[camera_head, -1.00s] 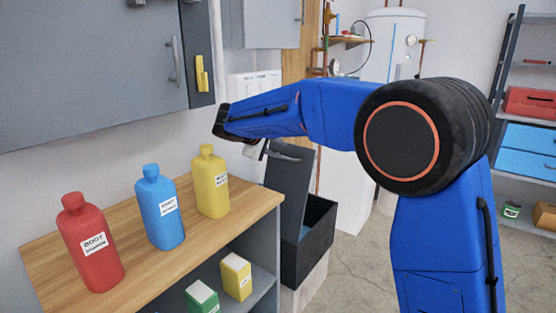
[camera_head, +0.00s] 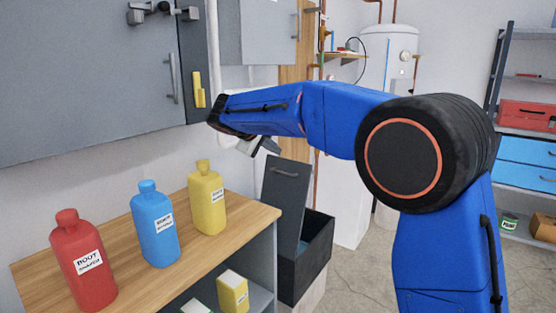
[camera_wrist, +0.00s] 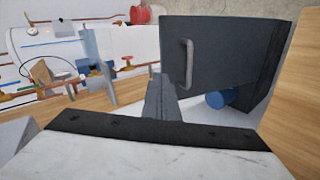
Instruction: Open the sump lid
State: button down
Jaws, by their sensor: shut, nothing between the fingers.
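The sump is a dark grey box (camera_head: 314,262) beyond the right end of the wooden counter. Its dark lid (camera_head: 284,205) stands raised, nearly upright, at the left side of the box, leaving the top open. A bar handle sits near the lid's upper edge. The wrist view shows the lid as a large dark panel (camera_wrist: 230,50) with its grey handle (camera_wrist: 188,64). My gripper (camera_head: 262,147) is shut and empty, just above and left of the lid's top edge, apart from the handle. Its dark fingers (camera_wrist: 162,97) show in the wrist view, left of the handle.
Red (camera_head: 83,265), blue (camera_head: 155,225) and yellow (camera_head: 208,200) bottles stand on the counter (camera_head: 120,245), left of the sump. A grey wall cabinet (camera_head: 90,75) hangs above. Shelves (camera_head: 530,130) stand at the far right. Open floor lies right of the sump.

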aim_at(280, 164)
jog(key=w+f+m+g, duration=0.1)
jog(key=f+m, duration=0.1)
jog(key=m, duration=0.3)
jog(key=w+d+f+m+y, duration=0.1)
jog(key=f+m, duration=0.1)
jog(key=m, duration=0.3)
jog(key=w+d+f+m+g+y, duration=0.1)
jog(key=f+m, duration=0.2)
jog(key=m, duration=0.2)
jog(key=shift+w+f+m+g, duration=0.1)
jog(key=shift+w+m+g, duration=0.1)
jog(key=shift+m+g, duration=0.15)
